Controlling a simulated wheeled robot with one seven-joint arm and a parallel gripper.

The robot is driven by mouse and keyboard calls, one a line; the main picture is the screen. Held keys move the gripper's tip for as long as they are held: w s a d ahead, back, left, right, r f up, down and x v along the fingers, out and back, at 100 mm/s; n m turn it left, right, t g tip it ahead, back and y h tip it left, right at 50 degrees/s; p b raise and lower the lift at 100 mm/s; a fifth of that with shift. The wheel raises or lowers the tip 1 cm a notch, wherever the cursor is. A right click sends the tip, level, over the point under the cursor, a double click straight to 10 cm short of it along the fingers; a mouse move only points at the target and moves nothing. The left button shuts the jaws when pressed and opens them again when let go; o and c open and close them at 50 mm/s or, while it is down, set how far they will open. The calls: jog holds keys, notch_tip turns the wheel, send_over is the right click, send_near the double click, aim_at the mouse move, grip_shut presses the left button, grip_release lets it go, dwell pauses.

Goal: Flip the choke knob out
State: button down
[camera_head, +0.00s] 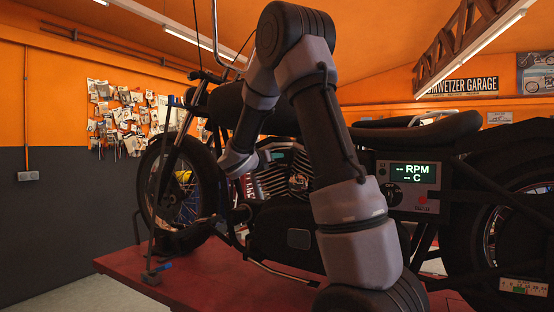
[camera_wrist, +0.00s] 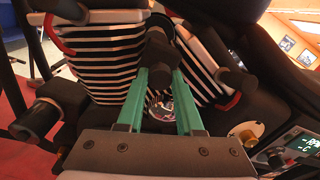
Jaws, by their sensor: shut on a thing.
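In the wrist view, my gripper (camera_wrist: 160,74) has two green fingers reaching in between the motorcycle's two finned engine cylinders. The fingers are shut on a small dark knob (camera_wrist: 158,48), which looks like the choke knob. Its dark body continues up past the fingertips. A shiny round part (camera_wrist: 162,108) shows between the fingers lower down. Whether the knob is in or flipped out cannot be told. In the head view, the motorcycle engine (camera_head: 298,182) is partly covered by my arm, and I cannot make out the fingers or the knob there.
Finned cylinders (camera_wrist: 98,70) stand close on both sides of the fingers. A black cylindrical part (camera_wrist: 38,120) juts out at left, and a brass fitting (camera_wrist: 252,138) sits at right. The motorcycle stands on a red lift (camera_head: 135,268). A lit RPM display (camera_head: 412,173) is at right.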

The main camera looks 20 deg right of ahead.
jog(key=c, duration=0.5)
grip_release()
jog(key=shift+a, duration=0.1)
jog(key=shift+c, duration=0.2)
jog(key=v, duration=1)
jog(key=shift+s+a, duration=0.3)
